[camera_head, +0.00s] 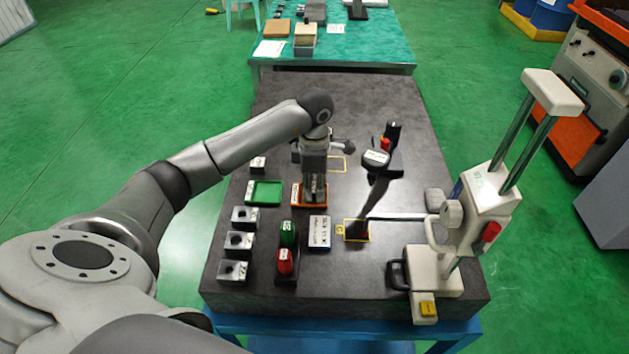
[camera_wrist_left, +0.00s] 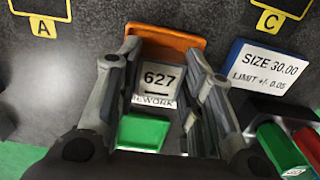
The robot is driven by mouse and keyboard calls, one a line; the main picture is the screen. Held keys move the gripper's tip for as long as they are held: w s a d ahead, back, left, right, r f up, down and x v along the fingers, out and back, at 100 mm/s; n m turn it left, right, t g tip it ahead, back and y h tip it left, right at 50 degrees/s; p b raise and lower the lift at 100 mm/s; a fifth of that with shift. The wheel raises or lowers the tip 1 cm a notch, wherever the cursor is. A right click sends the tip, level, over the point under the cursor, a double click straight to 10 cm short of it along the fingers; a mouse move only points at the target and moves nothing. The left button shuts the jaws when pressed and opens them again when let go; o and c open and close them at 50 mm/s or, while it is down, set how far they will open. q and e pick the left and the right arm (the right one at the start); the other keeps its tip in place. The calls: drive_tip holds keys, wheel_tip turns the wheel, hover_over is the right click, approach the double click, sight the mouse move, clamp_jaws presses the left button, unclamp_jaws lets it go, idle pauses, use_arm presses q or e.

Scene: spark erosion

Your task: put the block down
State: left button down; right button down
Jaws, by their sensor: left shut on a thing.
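My left gripper (camera_head: 314,190) points down over the orange tray (camera_head: 296,196). It is shut on a grey block marked 627 (camera_wrist_left: 158,78), seen between the two fingers in the left wrist view. The orange tray also shows in that view, its rim (camera_wrist_left: 165,38) beyond the block, with a partly hidden label reading REWORK beside it. In the head view the fingers mostly hide the block. I cannot tell whether the block touches the tray floor. My right gripper is not in view.
A green tray (camera_head: 264,192) lies left of the orange one. Several bored metal blocks (camera_head: 239,241) stand at left. Green (camera_head: 288,233) and red (camera_head: 286,262) cylinders and a size sign (camera_head: 319,233) stand in front. A tall gauge (camera_head: 375,175) and a white stand (camera_head: 480,210) are at right.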

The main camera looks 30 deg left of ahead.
sight(315, 187)
use_arm(q)
drive_tip(key=shift+f, duration=0.2)
drive_tip(key=c, duration=1)
unclamp_jaws()
drive_tip(key=shift+o, duration=0.2)
drive_tip(key=shift+r, duration=0.2)
wheel_tip(315, 187, up, 12)
drive_tip(key=b, duration=0.3)
